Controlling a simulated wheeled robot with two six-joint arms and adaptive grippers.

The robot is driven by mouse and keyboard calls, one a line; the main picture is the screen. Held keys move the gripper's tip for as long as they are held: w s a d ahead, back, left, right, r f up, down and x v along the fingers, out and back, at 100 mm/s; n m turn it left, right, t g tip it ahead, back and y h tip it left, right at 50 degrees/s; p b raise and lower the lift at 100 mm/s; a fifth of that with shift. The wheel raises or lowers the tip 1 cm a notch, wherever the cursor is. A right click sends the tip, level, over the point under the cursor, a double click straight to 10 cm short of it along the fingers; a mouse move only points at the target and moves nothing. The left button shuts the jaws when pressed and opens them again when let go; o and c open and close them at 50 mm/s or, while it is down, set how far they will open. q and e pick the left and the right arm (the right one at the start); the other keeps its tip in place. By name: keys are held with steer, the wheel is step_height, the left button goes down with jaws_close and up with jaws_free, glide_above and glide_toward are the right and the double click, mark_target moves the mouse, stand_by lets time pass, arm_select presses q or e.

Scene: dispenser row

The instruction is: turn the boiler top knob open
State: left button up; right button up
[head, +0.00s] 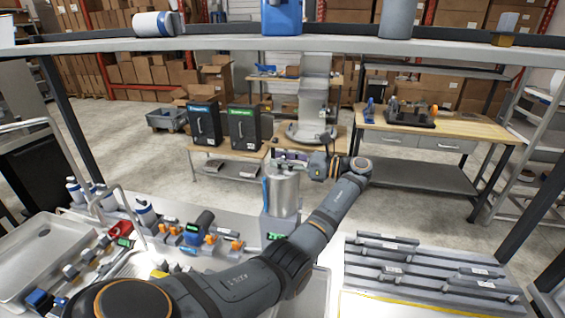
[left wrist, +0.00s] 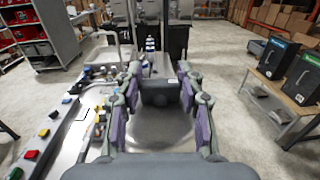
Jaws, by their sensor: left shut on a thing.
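The boiler (head: 284,194) is a silver cylinder on a grey base with a small green display, in the middle of the head view. Its round metal top (left wrist: 160,128) fills the lower middle of the left wrist view. My left gripper (head: 290,158) reaches in from the right side, over the boiler's top. In the left wrist view the left gripper's purple-padded fingers (left wrist: 159,90) are on both sides of the dark top knob (left wrist: 160,93), and the gripper is shut on it. The knob is mostly hidden in the head view. My right gripper is not in view.
A sink (head: 45,258) and several valves and bottles lie left of the boiler. A ribbed grey tray (head: 385,275) is at the right. A shelf (head: 330,46) crosses above. Two dark dispensers (head: 243,128) stand on a low table behind.

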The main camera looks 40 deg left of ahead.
arm_select(q)
steer(key=shift+n+g+h, duration=0.4)
steer(key=shift+n+g, duration=0.1)
steer(key=shift+g, duration=0.2)
steer(key=o, duration=1.2)
step_height(320, 180, up, 10)
steer(key=shift+r, duration=0.1)
